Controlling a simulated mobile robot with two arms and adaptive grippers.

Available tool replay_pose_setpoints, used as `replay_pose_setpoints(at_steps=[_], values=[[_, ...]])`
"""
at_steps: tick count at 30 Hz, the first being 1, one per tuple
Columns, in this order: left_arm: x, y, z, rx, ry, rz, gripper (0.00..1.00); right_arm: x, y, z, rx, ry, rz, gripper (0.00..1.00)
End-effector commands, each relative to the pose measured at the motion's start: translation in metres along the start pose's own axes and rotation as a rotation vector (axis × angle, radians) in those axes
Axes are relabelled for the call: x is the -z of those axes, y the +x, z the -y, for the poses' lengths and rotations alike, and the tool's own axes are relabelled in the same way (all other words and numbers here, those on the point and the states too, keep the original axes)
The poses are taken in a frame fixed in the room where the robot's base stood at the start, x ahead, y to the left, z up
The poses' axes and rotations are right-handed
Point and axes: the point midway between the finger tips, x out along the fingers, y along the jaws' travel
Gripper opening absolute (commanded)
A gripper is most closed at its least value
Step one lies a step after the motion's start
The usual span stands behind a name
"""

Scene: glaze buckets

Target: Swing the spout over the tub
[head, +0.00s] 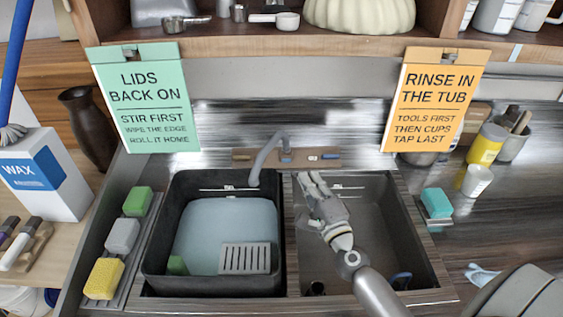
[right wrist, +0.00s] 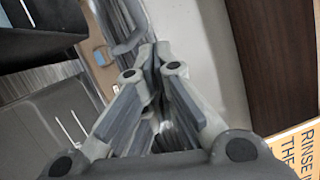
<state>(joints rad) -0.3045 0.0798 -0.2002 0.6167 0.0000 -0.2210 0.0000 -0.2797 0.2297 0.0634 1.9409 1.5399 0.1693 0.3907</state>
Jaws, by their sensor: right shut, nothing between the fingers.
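The grey curved spout (head: 266,154) rises from the brown tap deck (head: 326,155) behind the sink. It bends left, and its end hangs over the back part of the black tub (head: 156,262) in the head view. The tub stands in the left basin and holds pale blue water. My right gripper (head: 305,177) is shut and empty above the back of the right basin, right of the spout and apart from it in the head view. In the right wrist view its closed fingers (right wrist: 150,55) point towards the spout (right wrist: 127,38), which is partly hidden behind them. My left gripper is out of view.
Sponges (head: 122,236) line the left ledge. Two signs (head: 147,98) (head: 434,100) hang above.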

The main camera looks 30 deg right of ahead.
Motion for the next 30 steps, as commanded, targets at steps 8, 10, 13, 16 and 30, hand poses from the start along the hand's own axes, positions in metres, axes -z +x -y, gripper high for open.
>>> replay_pose_setpoints(at_steps=[8,10,13,16,30], values=[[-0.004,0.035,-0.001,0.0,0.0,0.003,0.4,0.005,-0.005,-0.035,0.0,0.0,0.0,0.0],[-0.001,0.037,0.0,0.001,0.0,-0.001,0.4,0.005,-0.005,-0.036,0.0,0.0,0.0,0.0],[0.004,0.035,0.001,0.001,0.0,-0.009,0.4,0.005,-0.001,-0.035,0.001,0.0,0.0,0.0],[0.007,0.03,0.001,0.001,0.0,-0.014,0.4,0.005,0.01,-0.033,0.002,0.001,0.0,0.0],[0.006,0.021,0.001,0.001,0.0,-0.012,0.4,0.004,0.095,-0.034,0.002,-0.001,0.001,0.0]])
